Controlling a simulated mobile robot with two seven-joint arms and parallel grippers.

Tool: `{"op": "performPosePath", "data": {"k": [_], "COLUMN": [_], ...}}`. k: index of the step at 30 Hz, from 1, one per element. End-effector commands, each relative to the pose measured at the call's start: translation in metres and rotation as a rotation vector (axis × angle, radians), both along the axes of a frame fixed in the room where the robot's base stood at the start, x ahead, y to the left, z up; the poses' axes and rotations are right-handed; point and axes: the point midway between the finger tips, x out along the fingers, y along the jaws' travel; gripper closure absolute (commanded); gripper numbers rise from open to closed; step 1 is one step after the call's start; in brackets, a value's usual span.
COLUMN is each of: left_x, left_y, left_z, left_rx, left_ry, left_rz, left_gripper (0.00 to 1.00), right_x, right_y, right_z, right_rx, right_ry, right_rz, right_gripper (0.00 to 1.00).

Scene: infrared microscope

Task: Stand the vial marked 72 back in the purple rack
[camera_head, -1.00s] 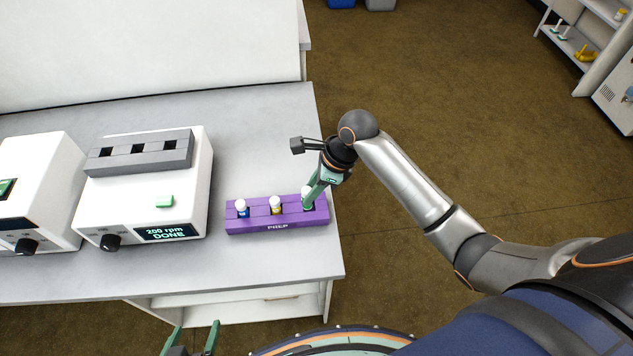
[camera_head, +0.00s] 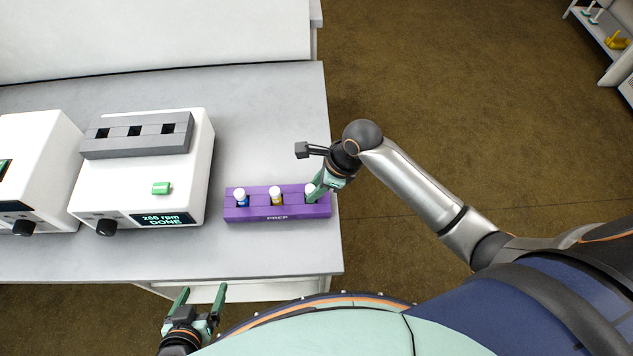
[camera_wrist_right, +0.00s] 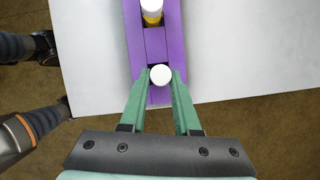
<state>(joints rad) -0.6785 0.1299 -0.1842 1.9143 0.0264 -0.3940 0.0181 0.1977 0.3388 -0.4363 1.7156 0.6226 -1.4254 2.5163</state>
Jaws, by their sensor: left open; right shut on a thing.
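The purple rack (camera_head: 234,213) stands on the bench near its right edge, its front marked PREP. A blue-banded vial (camera_head: 240,197) stands in its left slot and a yellow-banded vial (camera_head: 275,196) in the middle one. My right gripper (camera_head: 314,193) is shut on a white-capped vial (camera_head: 309,189) at the rack's right slot. The right wrist view shows the fingers (camera_wrist_right: 160,80) on both sides of its white cap (camera_wrist_right: 160,75). Its number cannot be read. My left gripper (camera_head: 205,294) is open and empty in front of the bench.
Another white device (camera_head: 35,160) stands further left. The bench (camera_head: 270,120) behind the rack is clear.

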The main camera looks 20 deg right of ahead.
Motion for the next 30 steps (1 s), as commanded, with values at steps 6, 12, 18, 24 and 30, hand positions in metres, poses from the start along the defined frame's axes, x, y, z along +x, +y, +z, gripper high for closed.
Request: {"op": "performPosePath", "data": {"k": [6,12,18,24,30], "left_x": [0.000,0.000,0.000,0.000,0.000], "left_y": [0.000,0.000,0.000,0.001,0.001], "left_z": [0.000,0.000,0.000,0.000,-0.001], "left_rx": [0.000,0.001,0.001,0.001,0.002], "left_ry": [0.000,0.000,0.001,0.001,0.001], "left_rz": [0.000,-0.001,-0.001,-0.001,-0.001], "left_gripper": [0.10,0.10,0.10,0.10,0.10], "right_x": [0.000,0.000,0.000,0.000,-0.002], "right_y": [0.000,0.000,0.000,0.000,-0.007], "right_z": [-0.001,-0.003,-0.003,-0.001,0.018], "right_rx": [0.000,0.000,0.000,0.000,0.001], "right_ry": [0.001,0.001,0.001,0.000,-0.003], "right_rz": [0.000,0.000,0.000,0.001,-0.001], "right_gripper": [1.00,0.55,0.40,0.40,0.40]}}
